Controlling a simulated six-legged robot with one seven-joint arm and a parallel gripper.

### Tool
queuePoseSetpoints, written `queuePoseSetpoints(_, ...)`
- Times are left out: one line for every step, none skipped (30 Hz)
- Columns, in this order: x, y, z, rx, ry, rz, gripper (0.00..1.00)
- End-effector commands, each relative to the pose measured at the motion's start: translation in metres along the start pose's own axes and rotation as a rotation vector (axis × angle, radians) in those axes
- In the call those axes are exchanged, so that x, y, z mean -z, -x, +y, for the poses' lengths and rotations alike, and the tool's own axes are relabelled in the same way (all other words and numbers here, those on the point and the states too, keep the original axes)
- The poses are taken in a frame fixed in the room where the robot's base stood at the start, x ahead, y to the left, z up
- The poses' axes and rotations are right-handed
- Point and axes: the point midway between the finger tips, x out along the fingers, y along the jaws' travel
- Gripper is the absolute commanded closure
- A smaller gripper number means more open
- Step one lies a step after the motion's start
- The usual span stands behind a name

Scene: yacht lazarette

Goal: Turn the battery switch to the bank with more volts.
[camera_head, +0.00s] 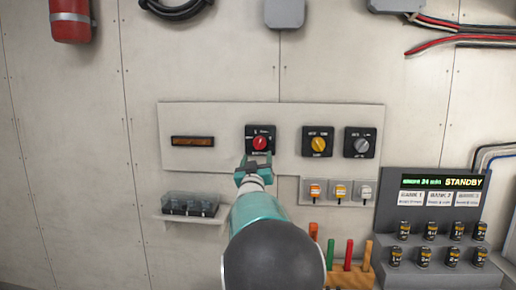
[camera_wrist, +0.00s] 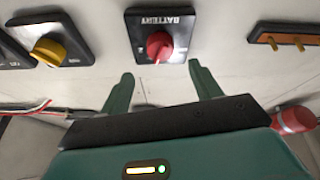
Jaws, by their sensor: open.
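The battery switch (camera_head: 251,150) is a black square plate with a red knob (camera_head: 260,143) on the pale wall panel. In the wrist view its plate (camera_wrist: 177,22) reads "BATTERY" upside down, with the red knob (camera_wrist: 159,46) on it. My gripper (camera_head: 253,163) is just below the switch in the head view. In the wrist view my gripper (camera_wrist: 161,75) is open and empty, its two fingers apart and pointing toward the switch, short of the knob. A dark display (camera_head: 443,182) at right shows small green text and "STANDBY"; labels below it read BANK, but no voltages are legible.
Two switches with a yellow knob (camera_head: 318,144) and a grey knob (camera_head: 361,146) sit right of the red one. An orange-brown strip (camera_head: 192,141) is at left. Below are a small shelf (camera_head: 190,218), three small toggles (camera_head: 340,191) and a rack of coloured handles (camera_head: 350,277).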

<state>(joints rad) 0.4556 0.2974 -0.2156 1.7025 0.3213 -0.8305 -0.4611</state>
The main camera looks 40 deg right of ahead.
Motion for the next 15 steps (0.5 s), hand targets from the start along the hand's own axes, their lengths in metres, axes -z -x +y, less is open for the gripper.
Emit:
queuePoseSetpoints(-0.001, -0.011, -0.001, -0.001, 0.001, 0.001, 0.37)
queuePoseSetpoints(-0.001, -0.016, -0.001, 0.0, 0.001, 0.0, 0.37)
queuePoseSetpoints(-0.001, -0.024, -0.001, -0.001, 0.0, 0.001, 0.37)
queuePoseSetpoints(-0.001, -0.029, -0.001, -0.001, 0.0, 0.001, 0.37)
queuePoseSetpoints(-0.001, -0.035, -0.001, -0.001, 0.0, 0.0, 0.37)
queuePoseSetpoints(-0.001, -0.041, -0.002, 0.0, 0.0, 0.0, 0.37)
queuePoseSetpoints(-0.001, -0.046, -0.002, 0.0, -0.001, 0.001, 0.37)
queuePoseSetpoints(-0.001, -0.051, -0.002, 0.0, -0.001, 0.0, 0.37)
queuePoseSetpoints(-0.001, -0.056, -0.002, 0.0, -0.001, 0.0, 0.37)
queuePoseSetpoints(-0.001, -0.059, -0.002, 0.0, -0.001, 0.0, 0.37)
queuePoseSetpoints(-0.001, -0.062, -0.002, 0.0, -0.001, 0.0, 0.37)
queuePoseSetpoints(-0.001, -0.066, -0.002, 0.0, -0.001, 0.0, 0.37)
queuePoseSetpoints(-0.001, -0.068, -0.003, 0.001, -0.001, 0.0, 0.37)
queuePoseSetpoints(-0.001, -0.069, -0.003, 0.001, -0.001, -0.001, 0.37)
queuePoseSetpoints(0.0, -0.071, -0.003, 0.001, -0.001, 0.0, 0.37)
